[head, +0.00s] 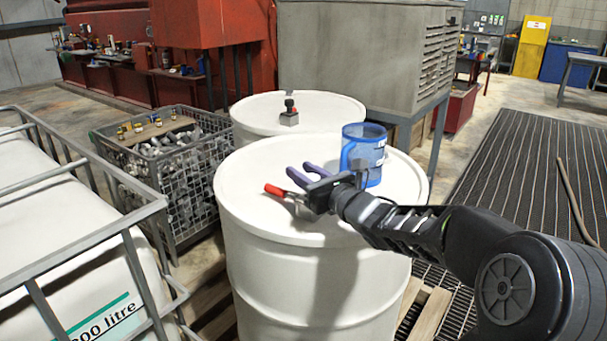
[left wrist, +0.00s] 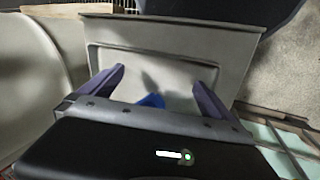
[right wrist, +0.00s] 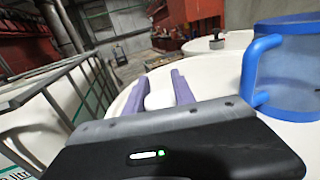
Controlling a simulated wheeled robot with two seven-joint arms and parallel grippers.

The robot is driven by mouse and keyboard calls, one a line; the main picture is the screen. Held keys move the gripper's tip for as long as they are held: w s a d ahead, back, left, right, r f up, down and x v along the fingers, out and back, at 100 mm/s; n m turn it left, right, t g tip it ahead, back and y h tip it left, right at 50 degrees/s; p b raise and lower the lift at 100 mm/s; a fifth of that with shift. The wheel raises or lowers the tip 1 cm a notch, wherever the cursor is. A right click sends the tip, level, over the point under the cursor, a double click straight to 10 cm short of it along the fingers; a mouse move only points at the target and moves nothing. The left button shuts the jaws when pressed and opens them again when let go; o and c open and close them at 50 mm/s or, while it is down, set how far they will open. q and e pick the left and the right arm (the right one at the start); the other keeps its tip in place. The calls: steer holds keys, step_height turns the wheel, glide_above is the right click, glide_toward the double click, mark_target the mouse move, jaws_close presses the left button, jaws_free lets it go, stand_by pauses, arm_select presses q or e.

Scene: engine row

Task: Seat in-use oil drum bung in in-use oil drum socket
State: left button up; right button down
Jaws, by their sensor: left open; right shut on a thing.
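My right gripper (head: 302,174) is low over the top of the near white drum (head: 255,165). Its purple fingers are shut on a small white piece (right wrist: 160,95), seen between them in the right wrist view and apparently the bung. Its white blends with the drum top, so its lower edge and any gap to the drum are unclear. I cannot make out the socket in any view. My left gripper (left wrist: 157,90) is open and empty in the left wrist view, over a grey panel, and is not in the head view.
A blue jug (head: 364,155) stands on the near drum right beside my right gripper. A red-handled tool (head: 275,190) lies by the fingers. A second white drum (head: 260,108) stands behind. A wire basket (head: 170,190) and a caged white tank (head: 50,235) are to the left.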

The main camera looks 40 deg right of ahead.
steer(key=c, duration=1)
jaws_free()
steer(key=shift+o, duration=0.2)
steer(key=shift+r, duration=0.1)
arm_select(q)
steer(key=shift+r+p, duration=0.3)
arm_select(e)
step_height(320, 180, up, 10)
